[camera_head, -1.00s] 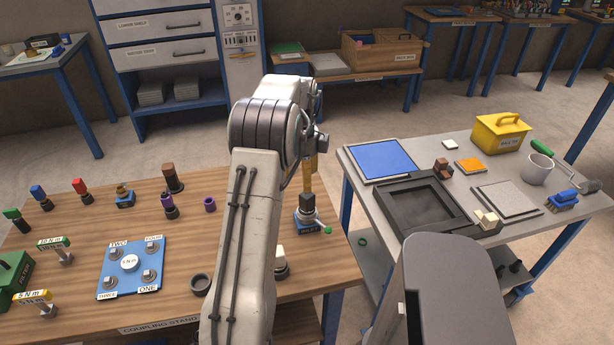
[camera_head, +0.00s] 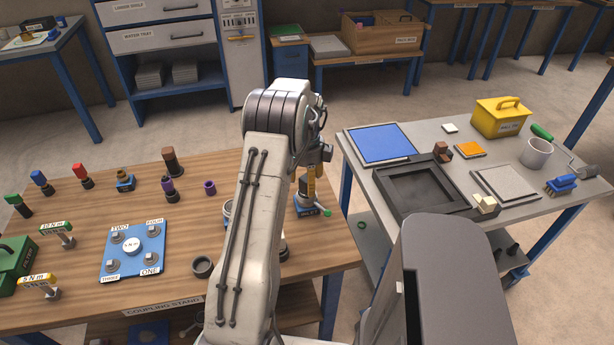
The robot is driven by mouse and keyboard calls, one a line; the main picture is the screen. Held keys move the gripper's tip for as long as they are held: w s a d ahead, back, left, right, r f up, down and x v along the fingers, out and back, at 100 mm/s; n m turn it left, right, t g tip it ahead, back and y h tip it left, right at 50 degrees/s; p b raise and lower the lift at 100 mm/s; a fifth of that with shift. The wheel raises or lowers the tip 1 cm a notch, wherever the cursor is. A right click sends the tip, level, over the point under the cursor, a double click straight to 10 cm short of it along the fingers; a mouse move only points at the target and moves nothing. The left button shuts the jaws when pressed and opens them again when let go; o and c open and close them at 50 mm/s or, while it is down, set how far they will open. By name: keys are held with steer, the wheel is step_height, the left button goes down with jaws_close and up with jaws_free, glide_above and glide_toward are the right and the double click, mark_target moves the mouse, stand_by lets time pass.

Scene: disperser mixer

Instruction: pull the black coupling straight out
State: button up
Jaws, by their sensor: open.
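My gripper (camera_head: 309,188) points down at the right edge of the wooden coupling stand table (camera_head: 165,292). Its yellowish fingers are low over a small blue block (camera_head: 312,211) with a green knob (camera_head: 327,211) at its right. The fingers and wrist cover the top of this block, and I cannot make out a black coupling there. The gripper is open; whether its fingers touch anything is too small to tell. A black ring (camera_head: 202,266) lies apart on the table, left of my arm.
A blue plate with numbered posts (camera_head: 131,246) and several coloured-top tools stand on the left of the table. A pale ring and another part are partly hidden by my arm. The grey cart (camera_head: 400,146) with a black tray (camera_head: 460,200) stands at right, across a gap.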

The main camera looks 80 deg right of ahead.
steer(key=c, duration=1.2)
steer(key=o, duration=1.2)
steer(key=shift+r, duration=0.15)
steer(key=shift+r, duration=3.55)
